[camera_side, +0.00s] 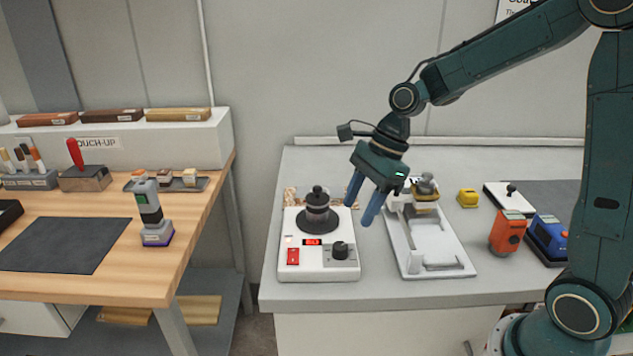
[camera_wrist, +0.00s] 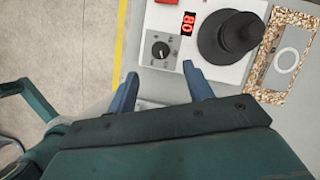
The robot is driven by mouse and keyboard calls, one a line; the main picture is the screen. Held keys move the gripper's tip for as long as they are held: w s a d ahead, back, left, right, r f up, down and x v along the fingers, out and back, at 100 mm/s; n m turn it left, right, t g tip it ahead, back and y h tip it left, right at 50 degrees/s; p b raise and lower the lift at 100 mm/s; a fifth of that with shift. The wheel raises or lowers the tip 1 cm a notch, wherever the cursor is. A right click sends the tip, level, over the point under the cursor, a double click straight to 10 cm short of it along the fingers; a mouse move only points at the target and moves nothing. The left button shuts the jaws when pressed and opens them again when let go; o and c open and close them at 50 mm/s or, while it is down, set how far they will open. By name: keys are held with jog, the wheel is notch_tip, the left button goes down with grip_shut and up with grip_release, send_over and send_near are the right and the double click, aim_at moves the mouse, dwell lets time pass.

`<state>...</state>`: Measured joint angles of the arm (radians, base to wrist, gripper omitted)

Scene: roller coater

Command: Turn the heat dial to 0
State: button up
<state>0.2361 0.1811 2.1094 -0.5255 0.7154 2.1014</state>
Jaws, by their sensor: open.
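The heat dial is a small dark knob (camera_side: 340,250) at the front right of a white heater box (camera_side: 330,270). A red switch (camera_side: 293,256) is to the dial's left. My gripper (camera_side: 361,206) is open and empty, above and behind the dial, apart from it. In the wrist view its blue fingers (camera_wrist: 163,92) are below the dial.
A black pot (camera_side: 317,208) stands on the box's round plate. A white coater tray (camera_side: 430,240) stands to the right. Beyond it are a yellow block (camera_side: 467,197), an orange device (camera_side: 508,232) and a blue device (camera_side: 549,236). A wooden bench (camera_side: 140,265) is at left.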

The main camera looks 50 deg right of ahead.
aim_at(341, 245)
jog(key=x, duration=0.8)
jog(key=shift+a+f, duration=0.15)
jog(key=shift+f, duration=0.15)
jog(key=c, duration=1)
